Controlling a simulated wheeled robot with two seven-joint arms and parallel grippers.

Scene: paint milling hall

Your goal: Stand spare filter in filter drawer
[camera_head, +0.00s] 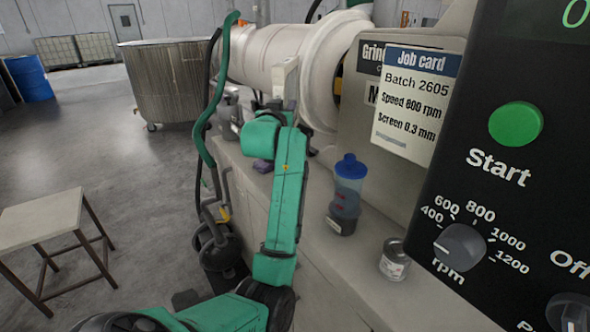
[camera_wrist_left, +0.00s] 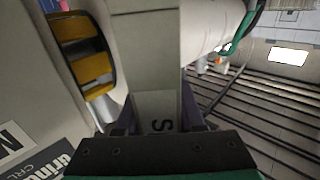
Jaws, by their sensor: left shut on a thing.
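My left gripper (camera_wrist_left: 160,125) is shut on a pale grey upright block, which I take to be the spare filter (camera_wrist_left: 155,65). In the head view the pale block (camera_head: 286,78) stands above my green left wrist, in front of the mill's white barrel. The fingertips are mostly hidden in the head view. I cannot make out the filter drawer in either view. My right gripper is not in view.
The white mill barrel (camera_head: 268,52) lies behind. A blue-capped bottle (camera_head: 347,190) and a small tin (camera_head: 394,262) stand on the bench ledge. The control panel (camera_head: 515,200) fills the right. A stool (camera_head: 45,222) and a metal vat (camera_head: 168,85) stand on the floor.

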